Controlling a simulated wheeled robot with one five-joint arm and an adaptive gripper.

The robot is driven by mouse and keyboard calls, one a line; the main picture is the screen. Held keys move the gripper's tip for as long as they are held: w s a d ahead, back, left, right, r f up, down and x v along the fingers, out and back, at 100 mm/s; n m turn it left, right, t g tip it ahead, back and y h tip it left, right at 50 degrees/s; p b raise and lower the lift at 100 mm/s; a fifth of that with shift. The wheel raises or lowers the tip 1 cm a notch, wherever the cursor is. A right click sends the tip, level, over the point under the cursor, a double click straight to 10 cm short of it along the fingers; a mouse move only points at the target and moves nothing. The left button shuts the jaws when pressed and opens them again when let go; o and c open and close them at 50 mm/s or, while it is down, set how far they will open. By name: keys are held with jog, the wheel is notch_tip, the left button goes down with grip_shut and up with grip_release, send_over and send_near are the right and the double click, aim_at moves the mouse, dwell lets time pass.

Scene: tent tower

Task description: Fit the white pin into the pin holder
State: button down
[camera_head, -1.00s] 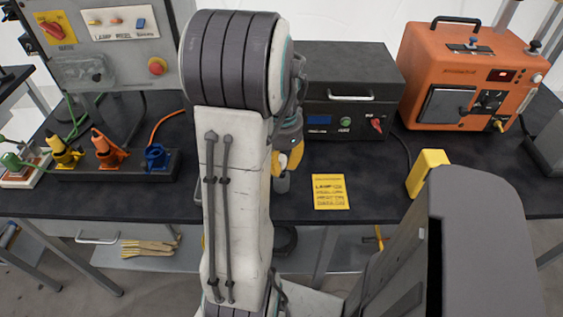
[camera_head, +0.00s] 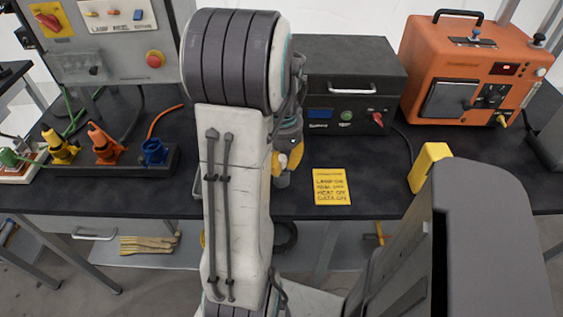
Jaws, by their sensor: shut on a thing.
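My gripper (camera_head: 284,172) is at the middle of the dark workbench, partly hidden behind my own arm. Its yellow part shows just right of the arm, above the bench top and in front of the dark box. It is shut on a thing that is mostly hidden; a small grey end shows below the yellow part. I cannot make out the white pin for certain. I cannot tell which thing is the pin holder; it may be behind my arm.
A yellow note (camera_head: 331,187) lies right of my gripper. The dark box (camera_head: 352,75) and orange machine (camera_head: 470,75) stand behind. A yellow block (camera_head: 428,168) is further right. A strip (camera_head: 115,160) with coloured plugs lies left. The bench top around the note is clear.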

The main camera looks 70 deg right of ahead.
jog(key=c, duration=1)
grip_release()
notch_tip(320, 180, up, 12)
dwell(0.5)
